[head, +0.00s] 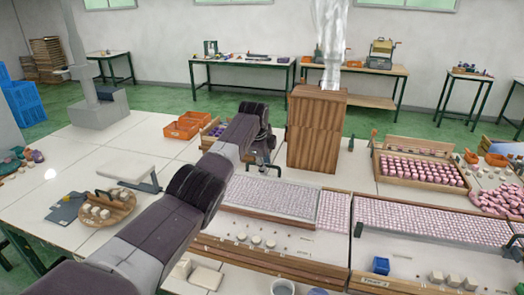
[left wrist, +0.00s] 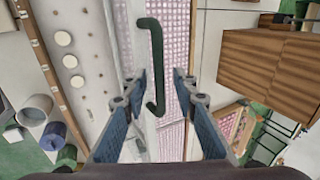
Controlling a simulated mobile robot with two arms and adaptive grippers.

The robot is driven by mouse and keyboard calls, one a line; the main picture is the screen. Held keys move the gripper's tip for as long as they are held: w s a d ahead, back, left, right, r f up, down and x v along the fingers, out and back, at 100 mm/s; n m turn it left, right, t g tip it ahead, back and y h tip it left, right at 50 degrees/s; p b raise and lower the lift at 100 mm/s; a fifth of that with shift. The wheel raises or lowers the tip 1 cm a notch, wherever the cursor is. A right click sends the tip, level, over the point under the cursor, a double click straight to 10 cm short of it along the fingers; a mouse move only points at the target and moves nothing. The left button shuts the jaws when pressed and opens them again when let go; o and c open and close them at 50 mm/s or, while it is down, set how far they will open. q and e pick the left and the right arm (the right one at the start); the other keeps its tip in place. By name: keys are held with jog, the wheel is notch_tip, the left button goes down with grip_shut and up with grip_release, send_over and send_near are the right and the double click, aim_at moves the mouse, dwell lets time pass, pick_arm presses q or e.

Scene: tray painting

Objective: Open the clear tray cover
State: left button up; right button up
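The clear tray cover (head: 268,197) lies over the left tray of small pink pieces in the head view. Its dark green bar handle (left wrist: 155,66) runs lengthwise in the middle of the left wrist view. My left gripper (head: 263,160) is above the cover's far edge, near the handle. In the left wrist view its blue-grey fingers (left wrist: 159,76) are spread apart, one on each side of the handle's lower part, with gaps showing. Nothing is gripped. I cannot tell how far the fingertips are above the cover. My right gripper is not in view.
A tall wooden box (head: 316,130) stands just beyond the left tray. A second tray of pink pieces (head: 430,220) lies to the right. A crate of pink pieces (head: 425,170) stands farther back. White discs (head: 256,240) line the left tray's front.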

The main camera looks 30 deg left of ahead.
pick_arm(q)
jog(key=v, duration=1.1)
jog(key=shift+f, duration=0.1)
